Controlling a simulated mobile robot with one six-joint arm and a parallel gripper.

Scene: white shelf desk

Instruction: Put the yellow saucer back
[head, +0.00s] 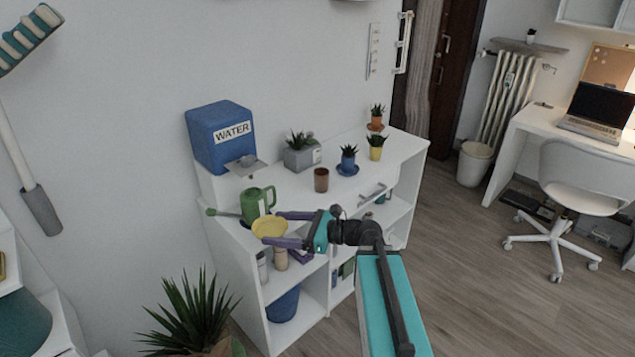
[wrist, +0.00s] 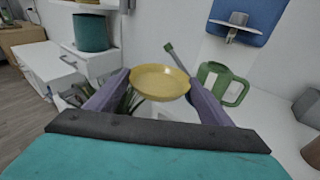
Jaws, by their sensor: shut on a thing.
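The yellow saucer (head: 270,227) is held between the purple fingers of my gripper (head: 282,229), near the front left of the white shelf desk's top (head: 300,190). It also shows in the wrist view (wrist: 160,82), roughly level between the two fingertips (wrist: 160,88). My gripper is shut on it. The saucer looks empty. A small yellow pot with a plant (head: 376,153) stands on the desk top at the right back, and I see no saucer under it. I cannot tell the exact gap between the held saucer and the desk.
A green watering can (head: 256,203) stands right behind the saucer. A blue water tank (head: 222,138), a grey planter (head: 301,157), a brown cup (head: 321,180), a blue pot on a blue saucer (head: 348,166) and an orange pot (head: 376,120) are on the desk. The front right of the top is mostly clear.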

